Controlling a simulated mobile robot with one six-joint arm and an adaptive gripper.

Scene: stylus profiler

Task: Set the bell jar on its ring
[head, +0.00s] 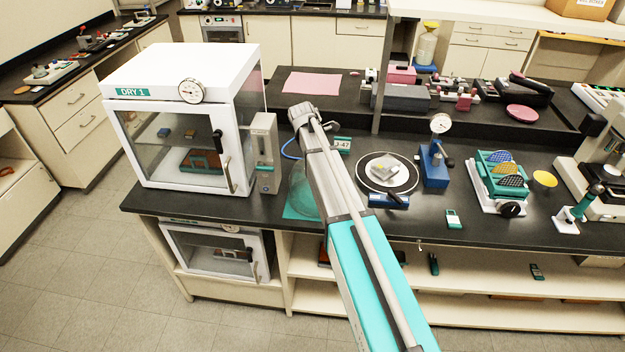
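The bell jar (302,192) looks like a clear glass dome on a teal mat (291,214) near the bench's front edge. My arm crosses in front of it and hides its right side. The ring (361,178) is a dark band with a pale edge around a light round plate, right of my arm. A small pale piece with a yellow part (383,168) sits on the plate inside the ring. The bell jar stands apart from the ring, to its left. My gripper's fingers do not show; only my arm links are visible.
A white drying cabinet (180,75) and a grey upright box (264,150) stand left of the bell jar. A blue dial-gauge stand (434,165) is right of the ring, with a teal rack (500,175) beyond. A blue-handled part (389,201) lies at the ring's front.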

